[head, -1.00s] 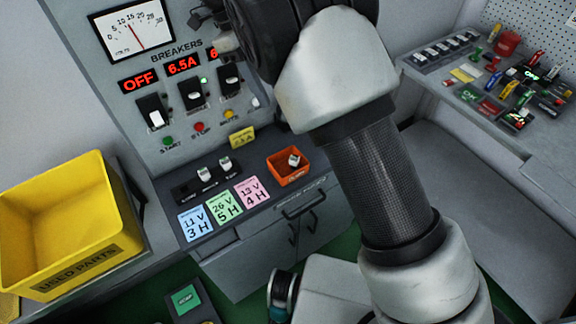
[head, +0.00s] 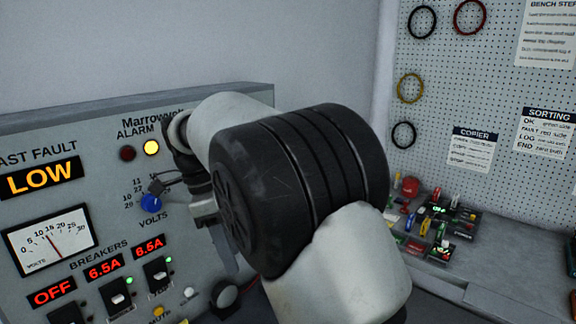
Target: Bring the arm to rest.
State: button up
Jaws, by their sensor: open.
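My arm fills the middle of the head view, with a large dark ribbed joint and white links in front of the panel. My gripper (head: 205,212) shows only in part beside that joint, near the panel's right side. It is open, and I see nothing held in it. Its fingertips are mostly hidden by the arm. The grey control panel (head: 70,125) stands behind it, with a blue VOLTS knob (head: 151,203) just left of the gripper. I cannot tell whether gripper and panel touch.
At right, a bench (head: 480,276) holds small coloured parts below a pegboard (head: 465,95) with rings and notices.

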jog(key=s+d+r+n+t+y, duration=0.1)
jog(key=s+d+r+n+y, duration=0.2)
jog(key=d, duration=0.5)
jog(key=s+d+r+n+t, duration=0.1)
jog(key=s+d+r+n, duration=0.25)
jog(key=d, duration=0.45)
jog(key=s+d+f+n+t, duration=0.2)
jog(key=s+d+n+t, duration=0.2)
jog(key=s+d+n, duration=0.5)
jog(key=s+d, duration=0.1)
jog(key=s, duration=0.3)
jog(key=shift+d+f+n, duration=0.25)
jog(key=shift+d+n, duration=0.05)
jog(key=shift+n, duration=0.05)
jog(key=shift+c, duration=0.3)
